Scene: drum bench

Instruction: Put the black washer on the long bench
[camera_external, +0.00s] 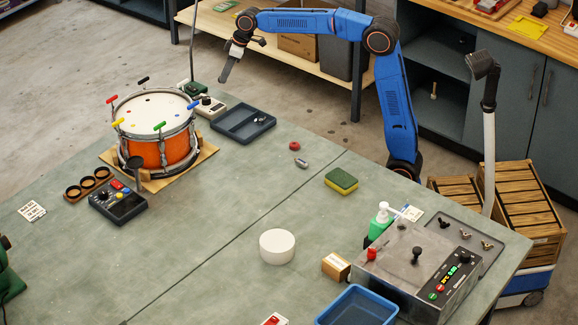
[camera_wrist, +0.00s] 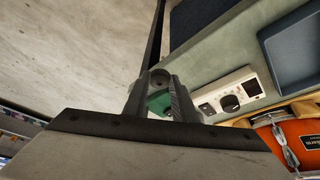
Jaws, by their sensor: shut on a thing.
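My gripper (camera_external: 225,77) hangs at the top middle of the outside view, near the far edge of the green-grey table. In the wrist view my gripper (camera_wrist: 159,85) is shut on a small dark round piece with a hole, which looks like the black washer (camera_wrist: 159,76). The fingers partly cover it, and I cannot make it out in the outside view. A wood-topped bench (camera_external: 545,45) runs along the upper right. A lower wooden surface (camera_external: 290,52) lies behind my arm. I cannot tell for sure which one is the long bench.
The table (camera_external: 215,235) holds an orange drum (camera_external: 160,152), a dark blue tray (camera_external: 243,123), a white device (camera_wrist: 232,92), a sponge (camera_external: 341,181) and a metal control box (camera_external: 410,265). Open floor (camera_external: 300,95) lies between the table and the far furniture. Wooden crates (camera_external: 520,200) stand at right.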

